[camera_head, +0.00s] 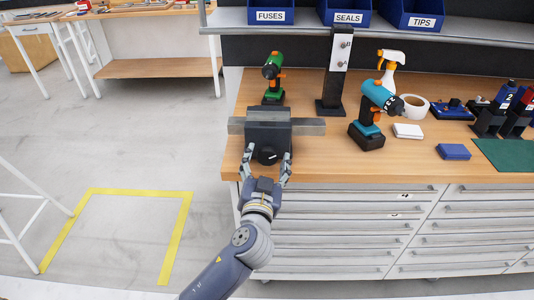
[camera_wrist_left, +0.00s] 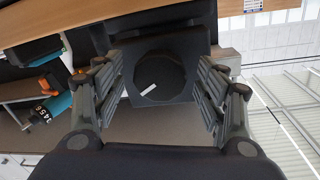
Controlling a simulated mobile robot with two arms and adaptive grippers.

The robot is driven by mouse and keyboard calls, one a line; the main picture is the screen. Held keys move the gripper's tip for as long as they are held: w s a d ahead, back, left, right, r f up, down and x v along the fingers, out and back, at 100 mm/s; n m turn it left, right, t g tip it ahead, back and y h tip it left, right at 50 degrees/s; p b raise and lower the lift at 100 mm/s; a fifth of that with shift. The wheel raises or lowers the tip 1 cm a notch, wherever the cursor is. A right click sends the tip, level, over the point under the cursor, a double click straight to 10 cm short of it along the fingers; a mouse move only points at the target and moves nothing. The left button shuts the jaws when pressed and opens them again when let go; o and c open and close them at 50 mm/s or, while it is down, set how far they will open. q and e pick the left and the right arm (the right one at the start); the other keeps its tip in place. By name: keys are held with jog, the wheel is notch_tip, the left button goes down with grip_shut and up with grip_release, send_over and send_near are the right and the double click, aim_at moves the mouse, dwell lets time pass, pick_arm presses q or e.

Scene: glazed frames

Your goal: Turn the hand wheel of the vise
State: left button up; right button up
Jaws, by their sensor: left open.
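The vise (camera_head: 267,128) is a dark grey block with a lighter bar across it, standing near the front left edge of the workbench. Its round black hand wheel (camera_head: 267,154) faces the front and carries a short white mark. My left gripper (camera_head: 267,165) is open, with one finger on each side of the wheel. In the left wrist view the wheel (camera_wrist_left: 160,77) shows between the two spread fingers of the left gripper (camera_wrist_left: 160,98), and gaps show between fingers and wheel. My right gripper is not in view.
A green drill (camera_head: 272,75) stands behind the vise, and a blue drill (camera_head: 372,115) stands to its right. A dark post (camera_head: 334,80) rises between them. A white box (camera_head: 408,131) and a blue box (camera_head: 454,152) lie farther right. Drawers (camera_head: 345,230) are below the bench top.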

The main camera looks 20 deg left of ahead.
pick_arm(q)
jog(key=shift+w+a, duration=0.15)
jog(key=shift+w, duration=0.55)
jog(key=c, duration=1.1)
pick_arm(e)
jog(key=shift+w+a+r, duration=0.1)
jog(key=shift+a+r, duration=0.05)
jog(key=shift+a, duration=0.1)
pick_arm(q)
jog(key=shift+r, duration=0.1)
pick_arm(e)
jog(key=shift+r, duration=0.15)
